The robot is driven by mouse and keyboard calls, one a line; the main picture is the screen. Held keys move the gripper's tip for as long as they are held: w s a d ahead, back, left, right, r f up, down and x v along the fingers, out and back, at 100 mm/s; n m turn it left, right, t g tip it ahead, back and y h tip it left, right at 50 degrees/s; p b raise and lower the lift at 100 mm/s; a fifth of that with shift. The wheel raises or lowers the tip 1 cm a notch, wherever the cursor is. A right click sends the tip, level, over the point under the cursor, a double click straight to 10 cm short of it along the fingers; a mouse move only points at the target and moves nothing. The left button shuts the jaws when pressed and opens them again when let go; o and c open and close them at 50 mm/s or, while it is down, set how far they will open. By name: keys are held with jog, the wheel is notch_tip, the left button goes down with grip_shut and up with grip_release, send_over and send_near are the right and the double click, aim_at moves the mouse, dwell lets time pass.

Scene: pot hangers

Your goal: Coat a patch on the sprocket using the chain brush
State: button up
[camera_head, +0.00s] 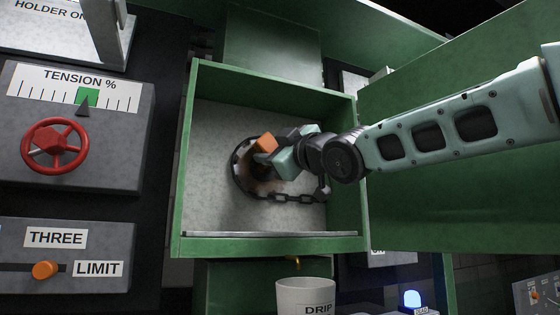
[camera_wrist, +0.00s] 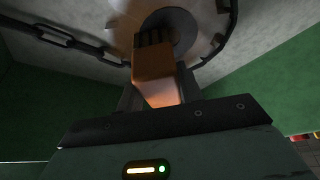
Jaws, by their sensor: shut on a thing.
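My gripper (camera_head: 268,160) reaches into an open green box and is shut on the chain brush (camera_head: 266,143), which has an orange block-like body. In the wrist view the brush (camera_wrist: 155,72) points away from my gripper, its dark bristles in front of the dark round middle (camera_wrist: 183,30) of the sprocket. The pale toothed sprocket (camera_wrist: 128,18) shows only in part there. In the head view my gripper and the brush hide most of it. I cannot tell whether the bristles touch it. A dark chain (camera_head: 237,178) loops around the sprocket and also shows in the wrist view (camera_wrist: 70,42).
The green box's front wall (camera_head: 270,245) and side walls surround my gripper closely. A green door (camera_head: 470,180) stands open at the right, under my arm. A white DRIP cup (camera_head: 304,294) is below the box. A tension panel with a red wheel (camera_head: 55,148) stands left.

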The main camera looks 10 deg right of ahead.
jog(key=shift+s+a+b, duration=0.25)
jog(key=shift+a+b, duration=0.7)
jog(key=shift+b, duration=0.05)
jog(key=b, duration=0.1)
jog(key=a+b, duration=0.1)
jog(key=b, duration=0.1)
jog(key=shift+s+a+f, duration=0.2)
jog(key=shift+f, duration=0.05)
jog(key=b, duration=0.1)
jog(key=a+b, duration=0.1)
jog(key=b, duration=0.1)
jog(key=shift+s+a, duration=0.25)
jog(key=shift+a, duration=0.05)
jog(key=shift+s+a+r+b, duration=0.15)
jog(key=shift+a+r+b, duration=0.1)
jog(key=shift+b, duration=0.4)
jog(key=s+d+b, duration=0.1)
jog(key=s+b, duration=0.1)
jog(key=s, duration=0.3)
jog(key=shift+s+d, duration=0.35)
jog(key=shift+s, duration=0.05)
jog(key=shift+s+b, duration=0.1)
jog(key=shift+b, duration=0.25)
jog(key=s, duration=0.1)
jog(key=s+b, duration=0.1)
jog(key=shift+s+d, duration=0.35)
jog(key=shift+d, duration=0.05)
